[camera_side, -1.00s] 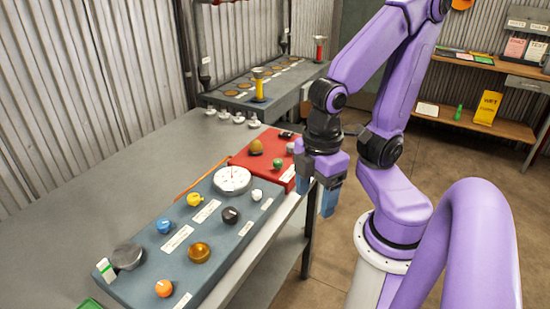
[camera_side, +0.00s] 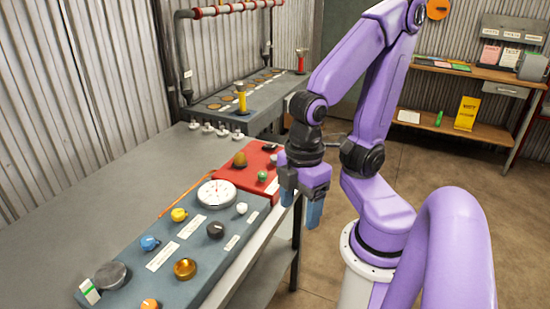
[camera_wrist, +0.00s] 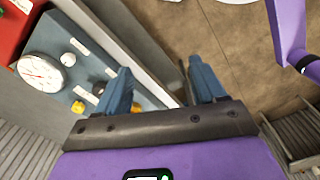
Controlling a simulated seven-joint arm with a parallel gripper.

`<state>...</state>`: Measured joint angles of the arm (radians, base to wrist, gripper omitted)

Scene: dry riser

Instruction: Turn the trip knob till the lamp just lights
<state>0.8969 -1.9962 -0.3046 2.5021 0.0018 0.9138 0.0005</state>
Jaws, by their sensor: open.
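A blue-grey panel (camera_side: 130,288) on the bench carries a white dial gauge (camera_side: 216,194) and several knobs: blue (camera_side: 150,243), yellow (camera_side: 179,215), black (camera_side: 215,230), white (camera_side: 241,208), orange (camera_side: 150,305) and large grey (camera_side: 111,275). An amber dome (camera_side: 185,268) also sits there; whether it is the lamp, or lit, I cannot tell. Labels are too small to read, so I cannot tell which knob is the trip knob. My gripper (camera_side: 301,203) is open and empty, beyond the bench's front edge and apart from the panel. In the wrist view its fingers (camera_wrist: 162,84) stand apart over the floor.
A red box (camera_side: 245,170) with small knobs adjoins the panel's far end. An orange rod (camera_side: 186,194) lies behind the panel. Another unit with a yellow post (camera_side: 241,98) stands at the back. The bench left of the panel is clear.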

